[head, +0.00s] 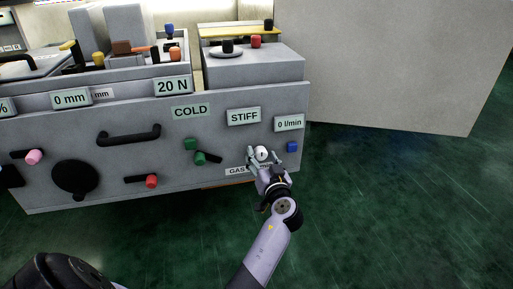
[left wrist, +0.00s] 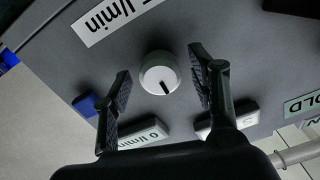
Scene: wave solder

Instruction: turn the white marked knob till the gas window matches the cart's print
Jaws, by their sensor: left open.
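The white knob (head: 262,153) with a dark mark line sits on the grey machine's front panel, low at the right. In the left wrist view the knob (left wrist: 160,75) is round and its mark points toward the lower right. My left gripper (head: 262,161) is open at the knob; in the left wrist view (left wrist: 162,75) its fingers stand on either side, with gaps to the knob. The gas window (head: 289,123) reads 0 l/min, above and right of the knob. The GAS label (head: 236,170) is partly covered by my gripper. My right gripper is out of view.
A blue button (head: 292,147) is right of the knob. Green controls (head: 191,144) and a STIFF window (head: 243,116) are to the left and above. A black handle (head: 129,135) and a red-ended lever (head: 151,181) stick out farther left. Green floor is clear at right.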

